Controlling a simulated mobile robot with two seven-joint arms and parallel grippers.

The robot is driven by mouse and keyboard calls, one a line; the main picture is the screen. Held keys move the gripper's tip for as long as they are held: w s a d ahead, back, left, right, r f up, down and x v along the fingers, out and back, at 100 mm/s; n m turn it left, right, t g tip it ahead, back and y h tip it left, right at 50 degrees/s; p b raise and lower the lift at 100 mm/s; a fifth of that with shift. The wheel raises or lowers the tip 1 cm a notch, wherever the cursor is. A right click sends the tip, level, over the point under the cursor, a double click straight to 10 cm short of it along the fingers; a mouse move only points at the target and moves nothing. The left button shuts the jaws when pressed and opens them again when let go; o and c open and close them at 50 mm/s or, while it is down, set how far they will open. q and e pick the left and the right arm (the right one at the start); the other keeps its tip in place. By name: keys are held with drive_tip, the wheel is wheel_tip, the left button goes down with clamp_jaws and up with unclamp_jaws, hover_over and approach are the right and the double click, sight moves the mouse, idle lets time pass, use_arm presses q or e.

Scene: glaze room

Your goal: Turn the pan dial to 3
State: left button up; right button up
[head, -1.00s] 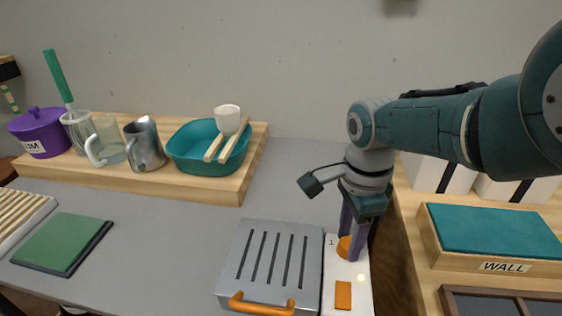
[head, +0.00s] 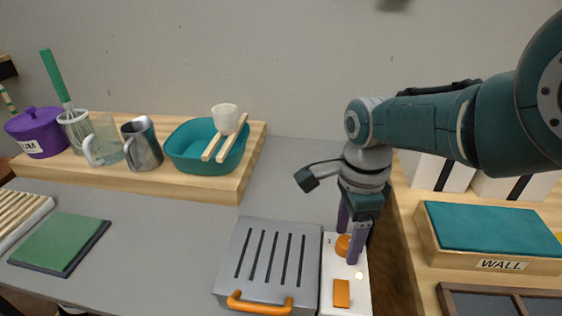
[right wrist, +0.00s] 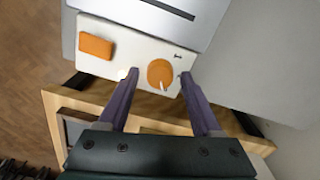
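The pan dial (head: 343,246) is a round orange knob on a white panel (head: 362,298) beside the grey slotted pan (head: 246,288). A small "1" is printed by the dial; no 3 is readable. In the right wrist view, the dial (right wrist: 159,73) has a pale pointer mark on the edge nearest my gripper. My right gripper (head: 350,246) is open, its purple fingers pointing down at the dial. In the wrist view its fingertips (right wrist: 158,75) lie on either side of the dial, with visible gaps. My left gripper is out of view.
An orange rectangular switch (head: 341,294) and a small glowing light (head: 359,275) are on the panel. The pan has an orange handle (head: 260,305). A wooden ledge with a teal-topped box (head: 490,229) is close on the right. Grey counter behind the pan is clear.

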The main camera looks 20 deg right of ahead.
sight(347, 242)
drive_tip(key=shift+o, duration=0.2)
drive_tip(key=shift+r, duration=0.2)
wheel_tip(347, 242, up, 10)
drive_tip(key=p, duration=0.9)
drive_tip(key=shift+f, duration=0.2)
drive_tip(key=shift+f, duration=0.1)
